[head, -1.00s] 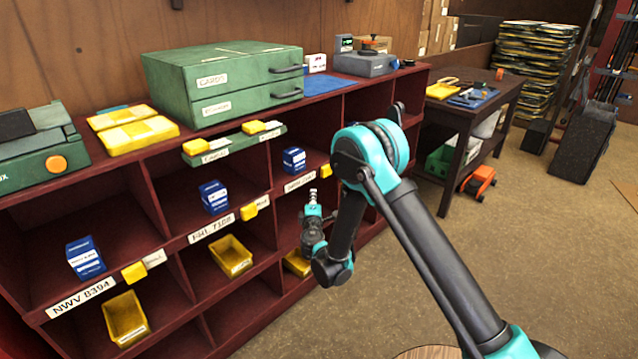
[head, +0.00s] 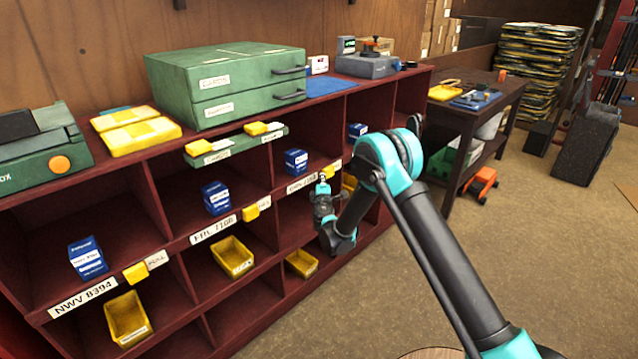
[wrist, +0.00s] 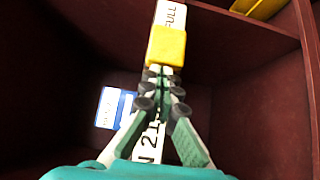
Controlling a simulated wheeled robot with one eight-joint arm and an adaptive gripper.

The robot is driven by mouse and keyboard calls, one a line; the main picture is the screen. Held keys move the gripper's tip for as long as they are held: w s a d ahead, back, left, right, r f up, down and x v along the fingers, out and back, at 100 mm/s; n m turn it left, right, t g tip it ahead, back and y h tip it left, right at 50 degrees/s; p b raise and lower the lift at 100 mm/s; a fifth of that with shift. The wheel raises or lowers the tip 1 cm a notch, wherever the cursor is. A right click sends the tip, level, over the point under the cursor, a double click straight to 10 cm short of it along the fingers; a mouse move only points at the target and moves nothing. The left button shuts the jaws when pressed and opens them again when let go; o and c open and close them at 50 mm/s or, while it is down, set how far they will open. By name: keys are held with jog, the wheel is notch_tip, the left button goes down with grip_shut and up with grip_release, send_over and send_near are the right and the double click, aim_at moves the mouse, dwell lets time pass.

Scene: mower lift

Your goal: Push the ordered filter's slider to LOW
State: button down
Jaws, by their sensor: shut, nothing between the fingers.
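A yellow slider block (wrist: 167,46) sits on a white label strip at the shelf edge in the wrist view. The word FULL (wrist: 170,14) shows just beyond it, and a part-number label (wrist: 148,140) lies on the near side, partly hidden by my fingers. My gripper (wrist: 163,88) is shut and empty, its tips over the strip just short of the block; contact cannot be told. A blue-and-white filter box (wrist: 115,108) lies left of the strip. In the head view my gripper (head: 322,184) is at the third compartment's edge, near its slider (head: 335,165) and filter box (head: 296,161).
Other sliders sit on the shelf edge at the left compartment (head: 135,272) and the second compartment (head: 250,212). Yellow bins (head: 232,258) stand in the lower row. A green drawer cabinet (head: 225,85) rests on top. The floor to the right is mostly open.

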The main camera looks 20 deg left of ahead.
aim_at(329, 172)
dwell(0.3)
jog(key=w+d, duration=0.2)
jog(key=w, duration=0.4)
jog(key=shift+w+d, duration=0.25)
jog(key=shift+d, duration=0.05)
